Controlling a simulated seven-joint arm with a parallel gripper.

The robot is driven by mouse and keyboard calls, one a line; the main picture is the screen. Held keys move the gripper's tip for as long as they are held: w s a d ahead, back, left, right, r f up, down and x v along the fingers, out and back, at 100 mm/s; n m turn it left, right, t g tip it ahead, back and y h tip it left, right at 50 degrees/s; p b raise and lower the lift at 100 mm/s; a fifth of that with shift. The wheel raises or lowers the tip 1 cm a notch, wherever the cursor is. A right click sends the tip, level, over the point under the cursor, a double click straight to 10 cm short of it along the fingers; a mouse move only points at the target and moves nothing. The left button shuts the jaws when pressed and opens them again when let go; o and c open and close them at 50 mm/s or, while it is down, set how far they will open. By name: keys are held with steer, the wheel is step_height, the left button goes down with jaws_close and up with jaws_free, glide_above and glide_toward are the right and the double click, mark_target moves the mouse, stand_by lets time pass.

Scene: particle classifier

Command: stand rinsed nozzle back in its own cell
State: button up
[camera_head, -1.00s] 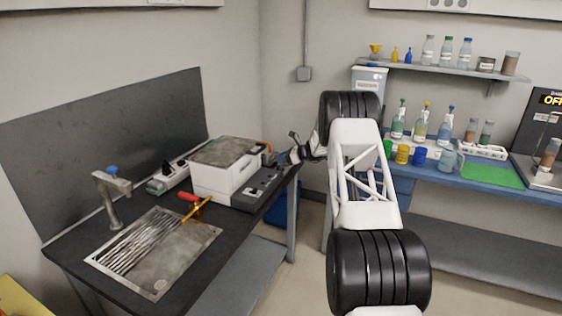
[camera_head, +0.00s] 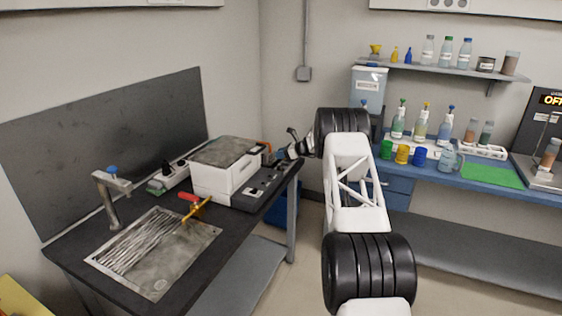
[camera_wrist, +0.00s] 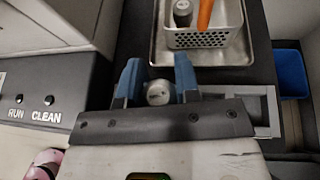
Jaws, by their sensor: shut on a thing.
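My gripper (camera_wrist: 158,85) is shut on a grey, round-ended nozzle (camera_wrist: 158,93), which sits between the two blue fingers in the wrist view. In the head view my gripper (camera_head: 295,147) is small, beyond the right end of the dark bench. A pale perforated basket (camera_wrist: 205,40) is ahead and right of the fingers, standing in a metal tray (camera_wrist: 160,55). A dark grey-capped piece and an orange piece stand in the basket. Its cells are only partly visible, and the held nozzle is outside it.
A white machine (camera_head: 224,170) with a RUN and CLEAN panel (camera_wrist: 35,105) is close on the left in the wrist view. A blue bin (camera_wrist: 290,73) is low on the right.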

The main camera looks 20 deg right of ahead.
steer(key=shift+f, duration=1.75)
steer(key=shift+f, duration=0.4)
